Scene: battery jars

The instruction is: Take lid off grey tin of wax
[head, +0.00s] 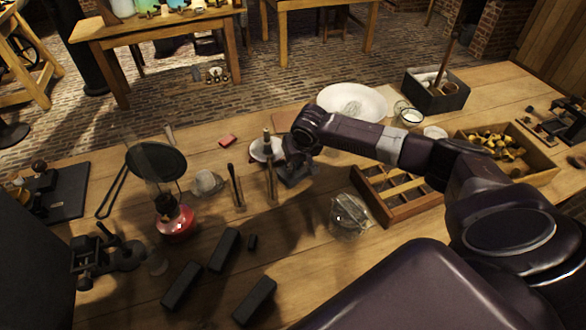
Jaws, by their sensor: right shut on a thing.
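My right arm comes in from the right, and its gripper (295,168) points down at the middle of the workbench. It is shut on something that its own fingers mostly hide. A dark grey shape shows low around the fingertips. I cannot tell tin from lid there, or whether the two are apart. No other grey tin of wax can be made out clearly. My left gripper is not in view.
A white dish with an upright knob (265,150) and two upright sticks stand close left of the gripper. A glass jar (348,215) and wooden divided tray (378,208) are to the right. A red lamp (175,222) and black blocks (225,250) are front left. A large white bowl (362,92) is behind.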

